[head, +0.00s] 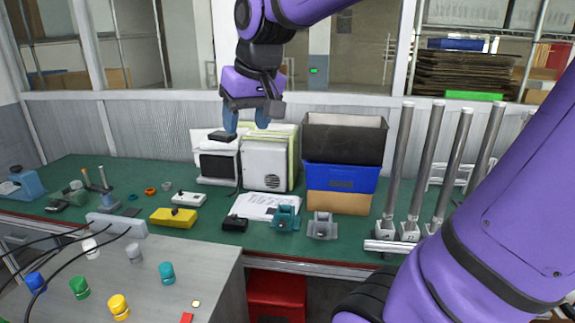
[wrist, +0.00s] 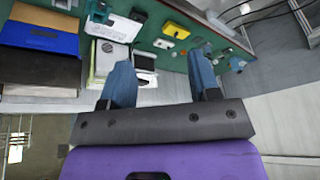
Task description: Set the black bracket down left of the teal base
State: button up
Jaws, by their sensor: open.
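The black bracket (head: 235,223) is a small dark block on the green bench near its front edge. It sits just left of the teal base (head: 285,219), with a small gap between them. In the wrist view, the bracket (wrist: 138,14) and part of the teal base (wrist: 112,4) show at the top edge. My gripper (head: 246,127) is open, its two blue fingers apart with nothing between them. It is high above the bench, in front of the white machines and well above the bracket. The fingers also show in the wrist view (wrist: 160,75).
A grey bracket-like block (head: 323,228) stands right of the teal base. White paper (head: 262,206) lies behind, and a yellow box (head: 173,217) lies left. White machines (head: 268,164), stacked bins (head: 345,137) and tall metal posts (head: 397,165) rise behind and to the right.

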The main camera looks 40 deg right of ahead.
jog(key=s+a+f+n, duration=0.1)
jog(key=s+f, duration=0.3)
jog(key=s, duration=0.8)
jog(key=shift+s+a+f+n+t, duration=0.2)
jog(key=shift+s+a+n+t, duration=0.1)
jog(key=shift+s+a+t, duration=0.1)
